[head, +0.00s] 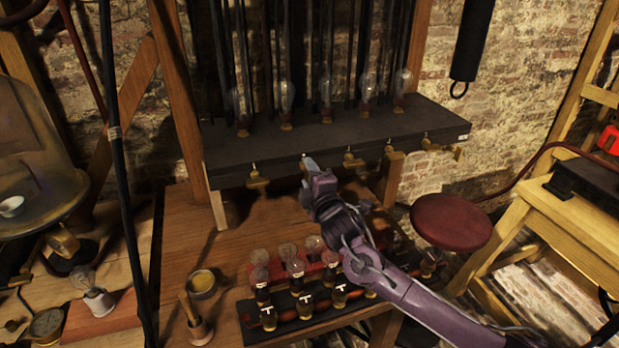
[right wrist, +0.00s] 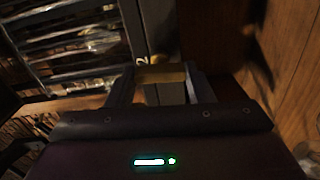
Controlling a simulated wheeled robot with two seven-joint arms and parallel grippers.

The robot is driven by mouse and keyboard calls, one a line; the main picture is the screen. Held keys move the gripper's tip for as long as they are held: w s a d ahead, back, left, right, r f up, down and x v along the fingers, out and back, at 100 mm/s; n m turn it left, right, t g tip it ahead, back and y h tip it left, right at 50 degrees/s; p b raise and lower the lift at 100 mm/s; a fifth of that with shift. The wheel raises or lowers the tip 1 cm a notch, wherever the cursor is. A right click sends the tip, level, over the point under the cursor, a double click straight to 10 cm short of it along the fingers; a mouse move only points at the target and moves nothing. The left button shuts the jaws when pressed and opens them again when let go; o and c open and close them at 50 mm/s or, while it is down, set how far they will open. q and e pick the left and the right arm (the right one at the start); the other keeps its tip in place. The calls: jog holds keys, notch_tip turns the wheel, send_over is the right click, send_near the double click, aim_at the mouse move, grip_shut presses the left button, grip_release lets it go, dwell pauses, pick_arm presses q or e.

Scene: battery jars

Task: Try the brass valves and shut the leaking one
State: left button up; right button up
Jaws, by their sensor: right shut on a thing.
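A row of brass valves hangs along the front edge of a dark shelf (head: 235,170). The leftmost valve (head: 258,180) is free, and to the right are a third valve (head: 352,159), a fourth valve (head: 391,152) and the rightmost valve (head: 440,147). My right gripper (head: 307,172) is at the second valve from the left and hides most of it. In the right wrist view the brass handle of the second valve (right wrist: 160,74) lies between the two fingers, which are shut on it. No leak is visible. My left gripper is out of view.
Several glass bulbs (head: 326,90) stand on the shelf above the valves. Jars with bulbs (head: 302,300) and a small brass cup (head: 203,283) stand on the wooden bench below. A red round stool (head: 450,221) is to the right.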

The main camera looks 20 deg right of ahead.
jog(key=shift+o, duration=0.2)
jog(key=shift+n, duration=0.5)
jog(key=o, duration=1)
jog(key=shift+c, duration=0.2)
jog(key=s+b, duration=0.2)
jog(key=s, duration=0.5)
jog(key=shift+s, duration=0.4)
jog(key=shift+d+f, duration=0.1)
